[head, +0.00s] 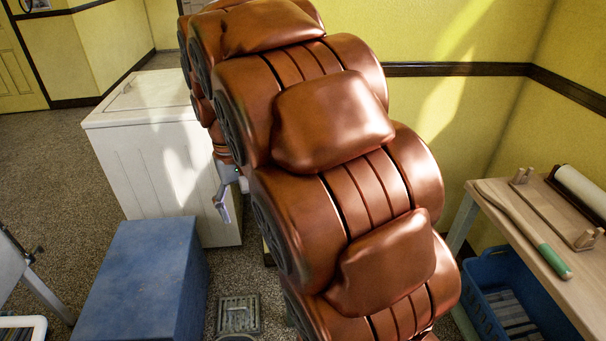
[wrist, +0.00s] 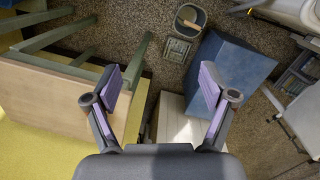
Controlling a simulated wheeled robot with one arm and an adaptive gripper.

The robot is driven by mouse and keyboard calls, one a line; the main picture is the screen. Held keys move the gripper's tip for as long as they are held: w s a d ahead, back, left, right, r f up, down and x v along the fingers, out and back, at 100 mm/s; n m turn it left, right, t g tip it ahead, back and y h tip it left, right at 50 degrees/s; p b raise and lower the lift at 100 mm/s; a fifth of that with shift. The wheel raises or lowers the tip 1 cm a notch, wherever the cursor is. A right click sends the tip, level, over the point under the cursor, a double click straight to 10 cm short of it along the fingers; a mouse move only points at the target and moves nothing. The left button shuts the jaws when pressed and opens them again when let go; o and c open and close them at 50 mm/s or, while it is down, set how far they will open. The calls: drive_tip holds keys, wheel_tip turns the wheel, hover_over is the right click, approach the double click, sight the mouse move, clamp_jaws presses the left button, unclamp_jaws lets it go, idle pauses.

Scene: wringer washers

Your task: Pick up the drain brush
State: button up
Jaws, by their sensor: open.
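I cannot tell for certain which thing is the drain brush. A long wooden stick with a green end (head: 548,257) lies on the wooden table at the right of the head view. In the wrist view a small brown wooden piece (wrist: 189,24) shows at a dark bucket (wrist: 203,14); its kind is too small to tell. My gripper (wrist: 162,87) is open and empty, its lavender finger pads wide apart, pointing down over the floor. Part of it shows beside my arm in the head view (head: 223,197). It is apart from both the stick and the bucket.
A blue box (head: 137,276) and a white washer (head: 157,160) stand left of my arm. A drain grate (head: 238,314) lies in the floor. The table (head: 540,197) bears a roller (head: 582,190); a blue basket (head: 480,270) sits below. My arm hides the middle.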

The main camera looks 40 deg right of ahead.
drive_tip(key=w+d+m, duration=0.2)
drive_tip(key=w+d, duration=0.8)
drive_tip(key=w+d+f, duration=0.3)
drive_tip(key=d, duration=0.5)
drive_tip(key=w+d+f+m+t+b, duration=0.1)
drive_tip(key=w+d+f, duration=0.2)
drive_tip(key=d, duration=0.4)
drive_tip(key=w+d+f+m+b, duration=0.1)
drive_tip(key=w+d+f, duration=0.1)
drive_tip(key=d+f, duration=0.3)
drive_tip(key=shift+w+d+f, duration=0.1)
drive_tip(key=shift+w+d, duration=0.1)
drive_tip(key=shift+d, duration=0.75)
drive_tip(key=shift+w+d, duration=0.2)
drive_tip(key=shift+d, duration=0.7)
drive_tip(key=shift+d+f, duration=0.15)
drive_tip(key=shift+f, duration=0.05)
drive_tip(key=shift+s+f+p, duration=0.1)
drive_tip(key=shift+f+p, duration=0.7)
drive_tip(key=shift+f, duration=3)
drive_tip(key=shift+a, duration=0.2)
drive_tip(key=c, duration=1.4)
